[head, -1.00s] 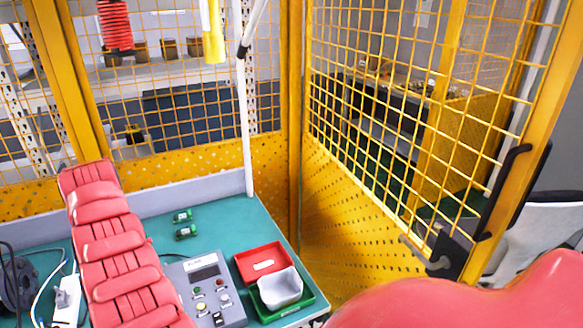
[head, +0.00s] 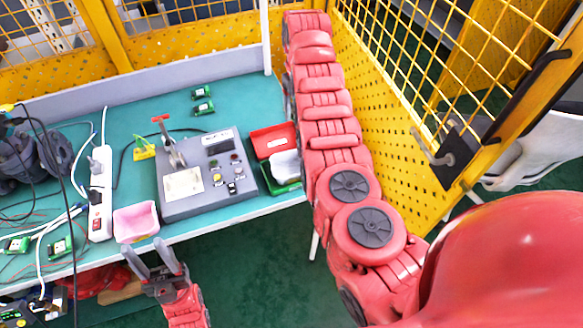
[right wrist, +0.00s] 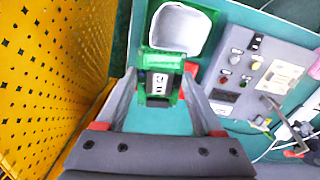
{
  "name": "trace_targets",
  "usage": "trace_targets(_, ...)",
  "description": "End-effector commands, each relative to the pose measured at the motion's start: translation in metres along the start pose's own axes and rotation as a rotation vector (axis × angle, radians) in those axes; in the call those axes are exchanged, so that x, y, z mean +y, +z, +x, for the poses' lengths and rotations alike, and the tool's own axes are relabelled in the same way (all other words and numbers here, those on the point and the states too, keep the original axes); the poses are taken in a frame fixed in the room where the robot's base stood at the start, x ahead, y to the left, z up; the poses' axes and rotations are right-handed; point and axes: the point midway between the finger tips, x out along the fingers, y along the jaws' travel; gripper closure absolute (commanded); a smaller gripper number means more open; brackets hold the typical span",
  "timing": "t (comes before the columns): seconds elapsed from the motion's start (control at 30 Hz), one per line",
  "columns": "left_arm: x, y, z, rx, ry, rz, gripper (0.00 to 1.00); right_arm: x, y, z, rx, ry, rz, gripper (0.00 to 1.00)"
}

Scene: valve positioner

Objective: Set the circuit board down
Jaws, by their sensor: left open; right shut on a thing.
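A green circuit board with a dark block on it (right wrist: 162,62) shows in the right wrist view. My right gripper (right wrist: 160,103) is shut on it, above the table beside the white bin. In the head view the right gripper and board are hidden from sight, and my right arm stretches up past the right of the trays. My left gripper (head: 155,252) is open and empty, just off the table's front edge below a pink bin (head: 136,222). Two other green boards (head: 202,93) (head: 203,108) lie flat at the back of the table.
A red tray (head: 272,140) and a green tray with a white bin (head: 286,165) stand beside a grey control box (head: 205,190) with a toggle clamp. A power strip (head: 100,190) and cables crowd the left. Yellow mesh fence (head: 385,150) borders the right.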

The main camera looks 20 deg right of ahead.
Motion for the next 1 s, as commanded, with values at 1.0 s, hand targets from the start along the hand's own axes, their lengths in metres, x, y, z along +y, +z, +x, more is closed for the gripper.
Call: trace_targets(1.0,-0.002,-0.006,0.035,0.000,0.000,0.000,0.50,-0.006,0.034,0.060,-0.002,-0.003,-0.111,0.86)
